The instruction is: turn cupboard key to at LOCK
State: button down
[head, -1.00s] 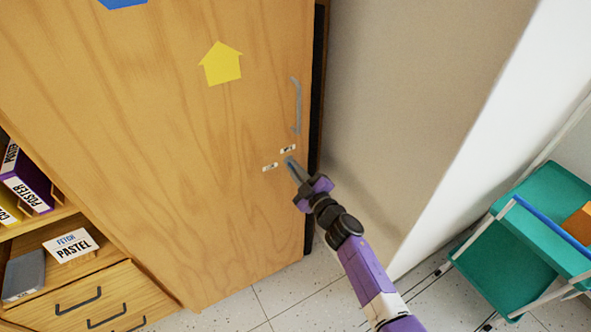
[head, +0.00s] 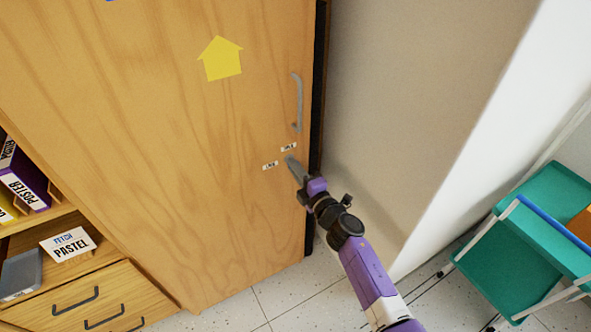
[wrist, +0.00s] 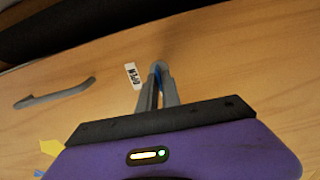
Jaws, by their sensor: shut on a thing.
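The wooden cupboard door (head: 170,170) fills the middle of the head view, with a grey bar handle (head: 297,103) near its right edge. Two small white labels sit below the handle, an upper one (head: 289,147) and a left one (head: 270,165). In the wrist view the near label (wrist: 133,76) reads OPEN. My gripper (head: 290,161) is at the lock beside these labels, its fingers pointing at the door. In the wrist view the fingers (wrist: 157,85) are shut on the key, mostly hidden between them; a bluish sliver shows there. The key's angle cannot be told.
A teal trolley (head: 520,245) stands at the right. A beige wall (head: 400,100) is beside the cupboard. Drawers (head: 95,300) and a shelf with a PASTEL card (head: 68,245) are at the lower left. A yellow paper arrow (head: 221,60) is on the door.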

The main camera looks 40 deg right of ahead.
jog(key=shift+n, duration=0.3)
jog(key=c, duration=1.6)
grip_release()
jog(key=v, duration=0.7)
jog(key=shift+s, duration=0.4)
jog(key=shift+a, duration=0.15)
